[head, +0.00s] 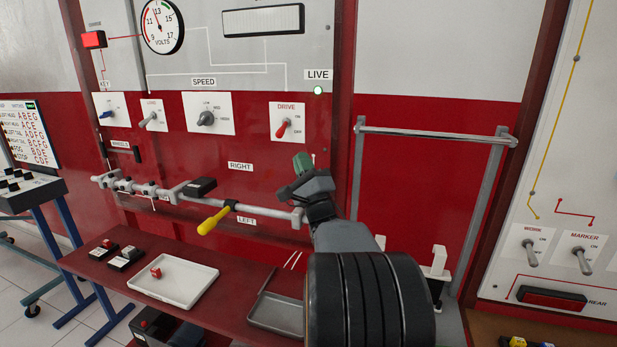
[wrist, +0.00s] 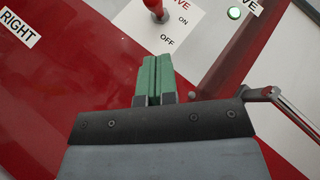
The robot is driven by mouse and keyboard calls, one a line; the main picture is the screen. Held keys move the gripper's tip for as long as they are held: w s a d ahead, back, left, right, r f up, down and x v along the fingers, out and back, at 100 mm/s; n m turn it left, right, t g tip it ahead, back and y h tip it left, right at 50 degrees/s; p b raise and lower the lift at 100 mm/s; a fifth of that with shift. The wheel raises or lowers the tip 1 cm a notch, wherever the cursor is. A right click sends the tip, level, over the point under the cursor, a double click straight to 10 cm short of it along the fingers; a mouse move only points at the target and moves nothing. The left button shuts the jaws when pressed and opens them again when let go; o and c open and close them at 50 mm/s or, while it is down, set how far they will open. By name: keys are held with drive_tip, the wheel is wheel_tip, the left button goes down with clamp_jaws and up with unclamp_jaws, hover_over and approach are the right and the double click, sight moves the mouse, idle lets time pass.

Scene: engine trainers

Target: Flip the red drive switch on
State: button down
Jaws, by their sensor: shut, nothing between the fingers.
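The red drive switch (head: 282,130) sits on a white plate labelled DRIVE on the red panel. Its lever tilts downward, on the OFF side. In the wrist view the red switch (wrist: 154,6) is at the top edge and partly cut off. My gripper (head: 302,160) is below and slightly right of the switch plate in the head view. In the wrist view its green fingers (wrist: 155,60) are together, with nothing between them. The fingertips point toward the switch and appear apart from it.
A green LIVE lamp (head: 318,90) is lit above right. The speed knob (head: 206,118) and other switches are to the left. A metal rail (head: 435,135) projects at the right. A rod with a yellow handle (head: 215,221) runs below. A white tray (head: 174,284) lies on the red bench.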

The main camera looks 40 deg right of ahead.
sight(282, 130)
drive_tip(key=shift+w+a+r+p, duration=0.2)
drive_tip(key=shift+w+a+r, duration=0.3)
drive_tip(key=shift+w+r, duration=0.3)
drive_tip(key=shift+w+a+r+p, duration=0.15)
drive_tip(key=shift+w+a+r, duration=0.4)
drive_tip(key=shift+r, duration=0.45)
drive_tip(key=shift+a+r+m+g+h, duration=0.1)
drive_tip(key=shift+r+m+g+h, duration=0.1)
drive_tip(key=shift+m+g+h, duration=0.25)
